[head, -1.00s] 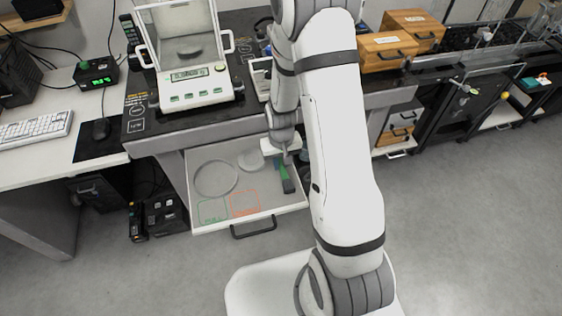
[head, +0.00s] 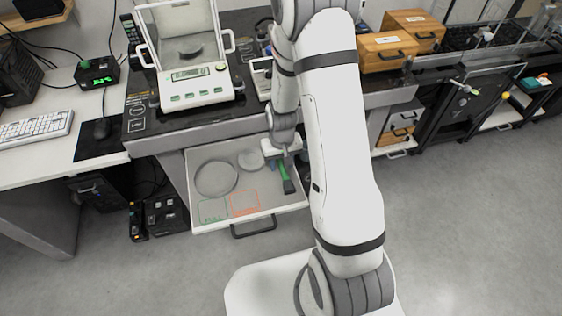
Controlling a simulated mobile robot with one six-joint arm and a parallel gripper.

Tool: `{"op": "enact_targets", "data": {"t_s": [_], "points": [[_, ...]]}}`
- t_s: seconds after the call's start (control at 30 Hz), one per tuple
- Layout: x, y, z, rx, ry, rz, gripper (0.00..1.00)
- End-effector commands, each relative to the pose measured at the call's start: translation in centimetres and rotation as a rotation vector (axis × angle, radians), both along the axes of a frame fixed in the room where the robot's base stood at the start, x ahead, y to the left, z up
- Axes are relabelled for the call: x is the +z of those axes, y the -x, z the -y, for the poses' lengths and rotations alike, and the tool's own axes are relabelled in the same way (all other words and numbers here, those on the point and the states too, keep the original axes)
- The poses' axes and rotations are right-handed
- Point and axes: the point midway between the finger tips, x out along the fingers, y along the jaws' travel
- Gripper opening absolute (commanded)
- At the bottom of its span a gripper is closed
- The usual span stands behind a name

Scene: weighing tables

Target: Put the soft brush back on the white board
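The soft brush (head: 286,178), with a green handle and a dark head, shows at the right side of a pulled-out white drawer (head: 225,222) below the weighing table. My gripper (head: 279,161) is over the drawer's back right part, at the handle end of the brush. The fingers are small and partly hidden by my arm, so I cannot tell whether they hold the brush. The pale board-like floor of the drawer (head: 266,184) carries round grey shapes and green and orange outlines; I cannot tell whether this is the white board.
A balance with a glass shield (head: 190,85) stands on the dark-topped table above the drawer. The drawer's dark handle (head: 253,228) sticks out in front. A keyboard (head: 36,129) and mouse (head: 102,128) are on the left desk. Wooden boxes (head: 386,50) stand at the right. The floor in front is clear.

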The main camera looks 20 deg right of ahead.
Motion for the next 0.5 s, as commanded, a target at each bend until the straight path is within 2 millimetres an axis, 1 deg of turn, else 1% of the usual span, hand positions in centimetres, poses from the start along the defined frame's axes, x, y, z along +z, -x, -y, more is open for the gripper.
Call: {"op": "enact_targets", "data": {"t_s": [0.17, 0.4, 0.5], "points": [[2.3, -0.1, 0.0, -0.001, 0.0, 0.004, 0.4], [7.4, -0.1, 0.1, -0.001, 0.0, 0.006, 0.4], [9.2, 0.0, 0.1, -0.001, 0.0, 0.005, 0.4]]}}
